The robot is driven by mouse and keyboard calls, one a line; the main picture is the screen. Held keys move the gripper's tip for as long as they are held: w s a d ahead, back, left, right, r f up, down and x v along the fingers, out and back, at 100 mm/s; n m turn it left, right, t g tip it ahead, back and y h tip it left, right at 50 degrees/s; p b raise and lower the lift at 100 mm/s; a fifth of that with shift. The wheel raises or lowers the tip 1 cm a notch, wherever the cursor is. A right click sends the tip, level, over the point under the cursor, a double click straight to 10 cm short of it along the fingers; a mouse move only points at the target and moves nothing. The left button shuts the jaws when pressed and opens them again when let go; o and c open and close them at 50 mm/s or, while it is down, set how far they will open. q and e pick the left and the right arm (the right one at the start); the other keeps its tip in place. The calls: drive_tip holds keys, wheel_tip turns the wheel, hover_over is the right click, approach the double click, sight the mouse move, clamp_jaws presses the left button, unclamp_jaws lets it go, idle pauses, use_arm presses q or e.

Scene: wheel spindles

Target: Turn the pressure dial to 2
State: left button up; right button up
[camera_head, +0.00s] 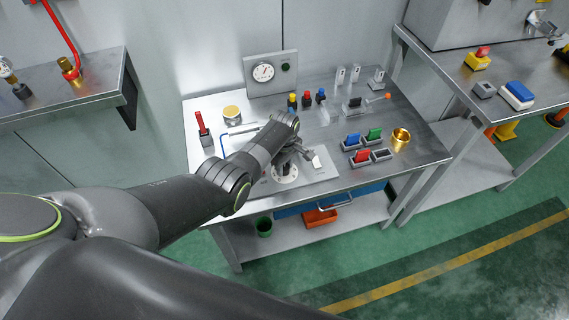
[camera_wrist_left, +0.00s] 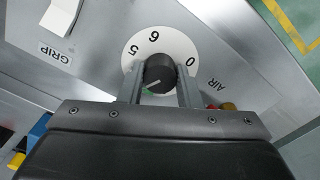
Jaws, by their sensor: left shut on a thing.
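The pressure dial (camera_head: 285,175) is a white numbered disc with a dark knob, set in a grey panel on the bench. In the left wrist view the dial's white scale (camera_wrist_left: 172,45) shows 5, 6 and 0; its lower part is hidden behind the gripper. My left gripper (camera_wrist_left: 160,85) is shut on the dark knob (camera_wrist_left: 159,70), one finger on each side. A pale pointer line on the knob slants to the lower left, away from the visible numbers. In the head view my left arm partly covers the panel around the dial. My right gripper is not in view.
A white rocker switch (camera_wrist_left: 61,14) marked GRIP sits beside the dial. A round gauge (camera_head: 263,72) stands at the back. A blue drawer (camera_head: 335,200) is below.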

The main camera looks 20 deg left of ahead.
use_arm(q)
drive_tip(key=n, duration=0.3)
drive_tip(key=shift+w+r+n+p, duration=0.1)
drive_tip(key=shift+n+p, duration=0.2)
drive_tip(key=shift+n, duration=0.1)
drive_tip(key=n, duration=0.3)
drive_tip(key=shift+n, duration=0.3)
drive_tip(key=n+p, duration=0.1)
drive_tip(key=n, duration=0.5)
drive_tip(key=shift+n, duration=0.3)
drive_tip(key=o, duration=1)
drive_tip(key=shift+c, duration=0.2)
